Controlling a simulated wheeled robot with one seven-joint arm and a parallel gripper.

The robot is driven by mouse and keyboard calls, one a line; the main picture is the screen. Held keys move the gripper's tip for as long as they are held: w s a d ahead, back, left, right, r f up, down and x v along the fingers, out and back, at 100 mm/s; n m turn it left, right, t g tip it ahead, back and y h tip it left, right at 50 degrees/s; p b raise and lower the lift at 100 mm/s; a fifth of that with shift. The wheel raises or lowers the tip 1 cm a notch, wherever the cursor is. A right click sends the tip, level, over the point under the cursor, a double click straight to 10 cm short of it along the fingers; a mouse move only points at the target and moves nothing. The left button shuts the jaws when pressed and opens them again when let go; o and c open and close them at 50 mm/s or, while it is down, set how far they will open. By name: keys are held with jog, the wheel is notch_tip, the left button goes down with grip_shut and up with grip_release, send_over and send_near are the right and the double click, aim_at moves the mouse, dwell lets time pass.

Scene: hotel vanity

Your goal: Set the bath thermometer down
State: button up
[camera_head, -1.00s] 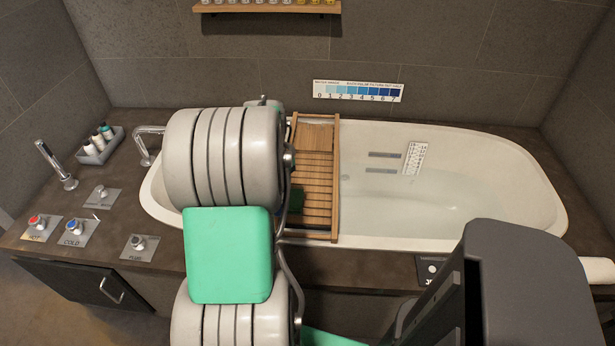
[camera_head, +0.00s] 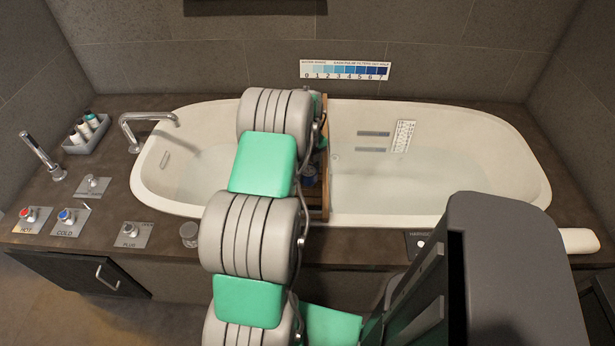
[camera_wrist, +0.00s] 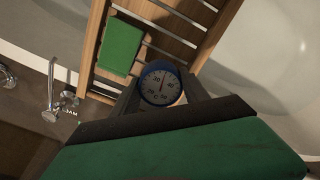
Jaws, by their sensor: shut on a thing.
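The bath thermometer (camera_wrist: 160,86) has a round white dial with a red needle and a blue rim. It sits between the fingers of my gripper (camera_wrist: 162,98) in the wrist view, and the gripper is shut on it. Both are over the slatted wooden bath tray (camera_wrist: 92,50); I cannot tell whether the thermometer touches it. In the head view a small blue part of the thermometer (camera_head: 310,178) shows beside my arm, in front of the tray (camera_head: 325,200). My arm hides most of the tray and gripper there.
A green block (camera_wrist: 121,47) lies on the tray. The white bathtub (camera_head: 440,215) holds water, with a white scale card (camera_head: 403,136) at its far side. Taps, labelled knobs and a small grey jar (camera_head: 189,234) stand on the left ledge. A bottle caddy (camera_head: 87,135) is behind them.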

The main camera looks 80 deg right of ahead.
jog(key=shift+f, duration=1.4)
jog(key=shift+f, duration=0.1)
jog(key=shift+f, duration=0.15)
jog(key=o, duration=1.3)
